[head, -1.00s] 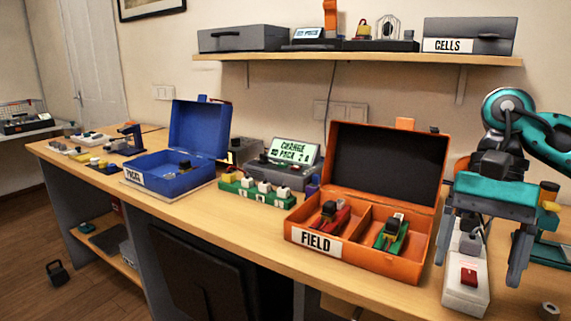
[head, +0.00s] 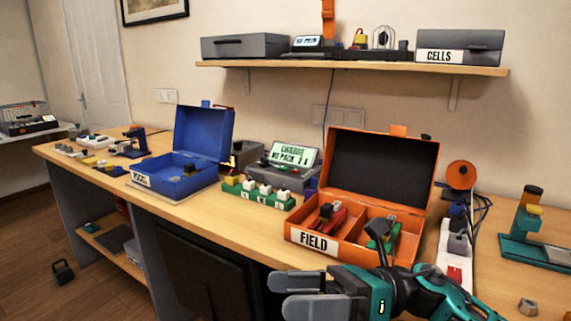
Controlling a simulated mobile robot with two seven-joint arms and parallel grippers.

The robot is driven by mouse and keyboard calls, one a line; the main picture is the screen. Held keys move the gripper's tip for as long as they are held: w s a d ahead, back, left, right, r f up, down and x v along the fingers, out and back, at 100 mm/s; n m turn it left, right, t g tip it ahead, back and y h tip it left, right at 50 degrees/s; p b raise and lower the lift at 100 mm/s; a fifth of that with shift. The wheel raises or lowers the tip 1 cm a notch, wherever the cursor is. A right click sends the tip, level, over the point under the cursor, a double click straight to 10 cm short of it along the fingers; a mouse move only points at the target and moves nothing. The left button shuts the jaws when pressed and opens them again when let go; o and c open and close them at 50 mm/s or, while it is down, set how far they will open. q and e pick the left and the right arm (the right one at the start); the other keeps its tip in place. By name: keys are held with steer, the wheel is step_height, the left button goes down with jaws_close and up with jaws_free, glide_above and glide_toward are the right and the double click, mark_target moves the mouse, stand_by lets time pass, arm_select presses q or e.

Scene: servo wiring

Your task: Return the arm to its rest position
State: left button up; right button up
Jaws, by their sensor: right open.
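My right arm comes in along the bottom edge at the lower right. Its gripper (head: 288,293) points left in front of the table's front edge, with its two grey fingers apart and nothing seen between them. The orange FIELD box (head: 352,252) stands open just behind it, and my arm covers part of its lower right front. In the box a red tool-like part (head: 327,216) lies in the left compartment and a green one (head: 382,236) in the right. My left gripper is out of view.
The wooden table (head: 235,215) holds an open blue box (head: 176,182), a green rack (head: 258,195), a display unit (head: 290,160), a white power strip (head: 452,262) and a teal stand (head: 525,235). A shelf (head: 355,68) with cases runs above.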

steer(key=w+d+f+n+t+h+p, duration=0.1)
steer(key=w+d+f+n+t+h, duration=0.2)
steer(key=n+t, duration=0.65)
steer(key=d+f+n+t+h+p, duration=0.1)
steer(key=d+f+n+t+h, duration=0.4)
steer(key=n, duration=0.9)
steer(key=w+d+f+n+t+h, duration=0.15)
steer(key=f+n+t, duration=0.4)
steer(key=n, duration=0.65)
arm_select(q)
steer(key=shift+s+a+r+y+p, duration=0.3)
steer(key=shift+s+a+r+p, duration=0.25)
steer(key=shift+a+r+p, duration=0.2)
arm_select(e)
steer(key=s+d+f+m+g+h, duration=0.3)
steer(key=s+f+m, duration=0.3)
steer(key=f, duration=0.2)
steer(key=s+d+f+m+g+h, duration=0.2)
steer(key=s+f+m+h, duration=0.3)
steer(key=f, duration=0.3)
steer(key=shift+s+d+f+m+g, duration=0.2)
steer(key=shift+s+d+m+g, duration=0.3)
steer(key=shift+s+d, duration=0.4)
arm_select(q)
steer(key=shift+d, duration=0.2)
arm_select(e)
steer(key=shift+c, duration=0.2)
